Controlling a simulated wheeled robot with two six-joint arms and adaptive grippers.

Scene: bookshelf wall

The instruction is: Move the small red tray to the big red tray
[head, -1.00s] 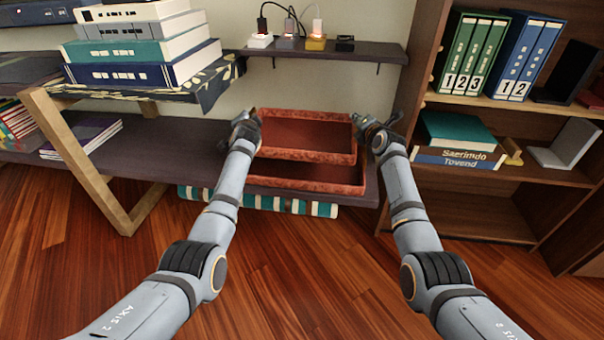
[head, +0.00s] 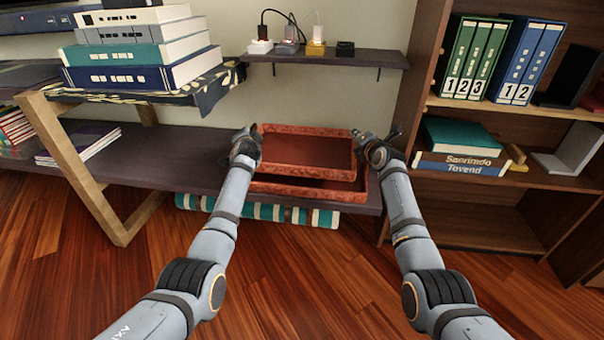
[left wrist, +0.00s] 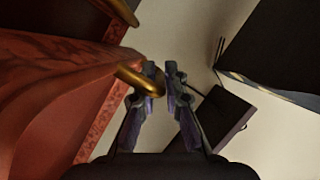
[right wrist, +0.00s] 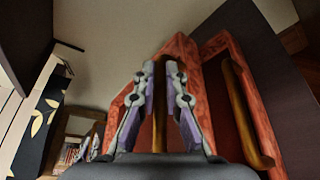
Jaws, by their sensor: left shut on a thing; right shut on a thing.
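The small red tray (head: 305,171) is held level between my two grippers, above or just inside the big red tray (head: 310,189), which sits on the low dark shelf. I cannot tell whether the two trays touch. My left gripper (head: 250,140) is shut at the small tray's left end; the left wrist view shows a gold handle (left wrist: 136,78) at its fingertips. My right gripper (head: 370,146) is shut on the small tray's right end; a gold handle (right wrist: 160,110) shows between its fingers. The big tray's gold handle (right wrist: 238,108) shows beside it.
A small wall shelf (head: 325,58) with plugs hangs behind the trays. A wooden bookcase (head: 480,200) stands close on the right. A wooden leg frame (head: 80,165) and a stack of books (head: 140,50) are on the left. A teal-and-white striped roll (head: 255,210) lies under the low shelf.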

